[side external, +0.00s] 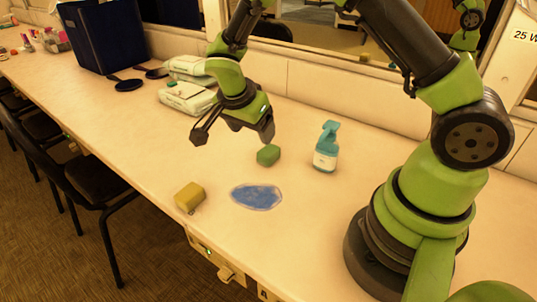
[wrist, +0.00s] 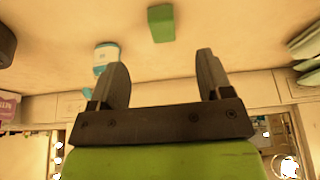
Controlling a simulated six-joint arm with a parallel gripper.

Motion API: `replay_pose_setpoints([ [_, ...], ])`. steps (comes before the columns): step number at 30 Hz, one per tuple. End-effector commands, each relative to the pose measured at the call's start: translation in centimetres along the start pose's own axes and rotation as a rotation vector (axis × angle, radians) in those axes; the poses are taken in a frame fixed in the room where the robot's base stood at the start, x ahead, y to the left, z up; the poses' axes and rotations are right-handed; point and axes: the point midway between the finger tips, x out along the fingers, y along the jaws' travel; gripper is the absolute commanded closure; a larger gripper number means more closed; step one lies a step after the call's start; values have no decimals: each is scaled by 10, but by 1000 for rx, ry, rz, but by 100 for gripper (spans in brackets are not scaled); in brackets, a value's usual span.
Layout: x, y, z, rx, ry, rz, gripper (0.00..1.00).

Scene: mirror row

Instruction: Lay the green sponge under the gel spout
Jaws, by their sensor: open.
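The green sponge (side external: 268,155) is a small block lying on the pale counter, left of a teal bottle. It also shows at the top of the wrist view (wrist: 160,23), beyond the fingertips. My gripper (side external: 233,134) is open and empty, above the counter and up-left of the green sponge; its two dark fingers show apart in the wrist view (wrist: 161,60). The teal bottle (side external: 326,150) stands upright with a nozzle head and white label, and shows in the wrist view (wrist: 104,56). I cannot tell whether its nozzle is the gel spout.
A yellow sponge (side external: 190,197) lies near the counter's front edge. A flat blue patch (side external: 257,197) lies between it and my base. Several white-green packs (side external: 188,97), dark paddle-shaped items (side external: 128,85) and a dark blue box (side external: 104,37) stand farther left. Chairs (side external: 82,183) line the front.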

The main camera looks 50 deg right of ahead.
Motion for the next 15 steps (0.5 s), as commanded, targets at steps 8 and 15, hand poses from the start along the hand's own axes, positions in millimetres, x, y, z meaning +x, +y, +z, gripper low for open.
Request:
replay_pose_setpoints([
  [8, 39, 0, 2, 26, 14, 15, 28],
  [15, 62, -1, 2, 28, 13, 12, 28],
])
